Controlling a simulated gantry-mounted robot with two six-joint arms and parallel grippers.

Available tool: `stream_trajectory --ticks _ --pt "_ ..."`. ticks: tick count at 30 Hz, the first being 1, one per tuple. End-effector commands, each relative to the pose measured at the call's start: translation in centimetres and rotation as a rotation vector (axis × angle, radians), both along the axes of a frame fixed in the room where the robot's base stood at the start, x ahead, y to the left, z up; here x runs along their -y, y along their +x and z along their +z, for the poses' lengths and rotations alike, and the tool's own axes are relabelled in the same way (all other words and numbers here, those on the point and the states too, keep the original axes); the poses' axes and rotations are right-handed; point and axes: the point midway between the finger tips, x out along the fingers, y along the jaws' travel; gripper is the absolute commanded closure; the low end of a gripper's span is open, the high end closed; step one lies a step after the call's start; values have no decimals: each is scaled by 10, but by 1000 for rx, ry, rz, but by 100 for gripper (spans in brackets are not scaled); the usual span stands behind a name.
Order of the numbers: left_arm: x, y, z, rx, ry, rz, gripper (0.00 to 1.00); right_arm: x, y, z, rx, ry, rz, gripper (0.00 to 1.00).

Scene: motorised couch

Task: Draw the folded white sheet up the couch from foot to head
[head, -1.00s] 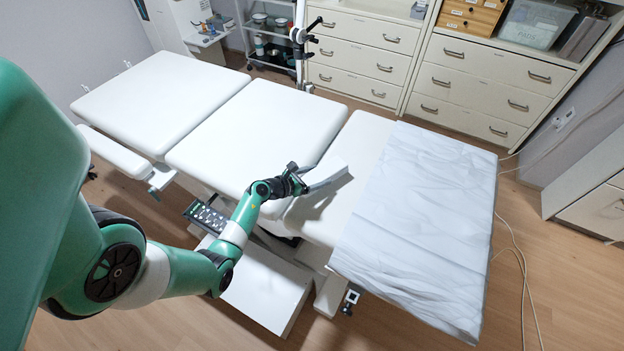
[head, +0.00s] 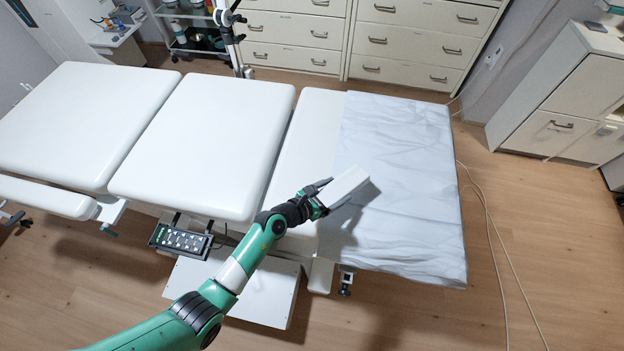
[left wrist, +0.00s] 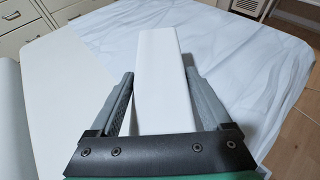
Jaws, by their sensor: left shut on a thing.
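My left gripper (head: 322,198) is shut on a long, flat-sided white slab (head: 348,186). In the left wrist view the slab (left wrist: 162,75) sticks out forward between the two fingers. It may be the folded sheet; I cannot tell its material. The slab is over the left edge of a thin, creased white cover (head: 410,190), which lies across the right end of the couch and hangs over its near edge. A shadow lies below the slab, which looks held above the surface. The couch (head: 190,150) has white padded sections, bare to the left. My right gripper is not in view.
A control panel (head: 181,240) hangs at the couch's near side. A metal post (head: 230,40) stands at its far side. Drawer cabinets (head: 410,45) line the back wall. A cable (head: 490,235) lies on the floor at right. The couch top is otherwise clear.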

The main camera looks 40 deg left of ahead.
Motion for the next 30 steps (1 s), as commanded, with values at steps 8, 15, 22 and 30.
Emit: stream_trajectory --ticks 8,15,22,30 --pt "-10 -4 -2 0 1 2 88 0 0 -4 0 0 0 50" --pt "-46 -20 -3 2 0 5 88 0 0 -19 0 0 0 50" --pt "-85 -38 -3 3 1 6 88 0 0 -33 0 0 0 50" --pt "-132 -59 -4 3 2 6 88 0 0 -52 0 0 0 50"
